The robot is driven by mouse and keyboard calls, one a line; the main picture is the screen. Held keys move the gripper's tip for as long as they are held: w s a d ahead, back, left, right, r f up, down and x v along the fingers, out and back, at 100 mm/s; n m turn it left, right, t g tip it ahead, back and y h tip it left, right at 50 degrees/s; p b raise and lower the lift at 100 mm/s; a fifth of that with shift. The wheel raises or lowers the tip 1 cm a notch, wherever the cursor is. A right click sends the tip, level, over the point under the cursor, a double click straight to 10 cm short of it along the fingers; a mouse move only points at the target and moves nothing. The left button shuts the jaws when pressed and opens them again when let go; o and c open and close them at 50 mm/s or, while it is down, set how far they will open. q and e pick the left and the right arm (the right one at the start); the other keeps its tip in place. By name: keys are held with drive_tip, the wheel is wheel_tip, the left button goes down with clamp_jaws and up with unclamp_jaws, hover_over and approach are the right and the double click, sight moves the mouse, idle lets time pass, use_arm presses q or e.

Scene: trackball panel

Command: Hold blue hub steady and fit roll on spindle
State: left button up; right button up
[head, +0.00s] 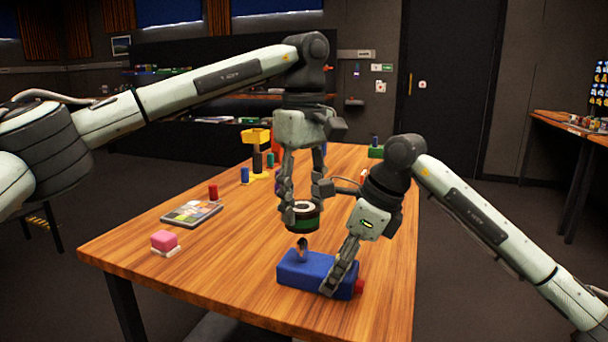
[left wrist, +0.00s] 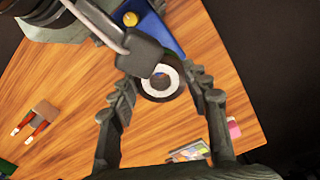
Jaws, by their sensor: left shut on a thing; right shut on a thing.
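The blue hub (head: 296,272) lies on the wooden table near its front edge. A short metallic spindle (head: 302,246) stands up from its top. My right gripper (head: 332,284) is shut on the hub's right part; its fingers hide some of it. The roll (head: 305,222), dark with a green band and pale centre, is held upright by my left gripper (head: 307,200) just above the spindle, apart from it.
A pink block (head: 164,239) on a pale base and a flat multicoloured tray (head: 192,214) lie on the left. A red block (head: 213,191) stands behind them. A yellow-topped stand (head: 256,140) and small blocks are farther back. The front left table is clear.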

use_arm(q)
drive_tip(key=shift+f, duration=2.85)
drive_tip(key=shift+f, duration=0.65)
drive_tip(key=o, duration=0.9)
drive_tip(key=shift+r, duration=5.5)
drive_tip(key=shift+r, duration=0.15)
wheel_tip(320, 180, up, 11)
hover_over(303, 240)
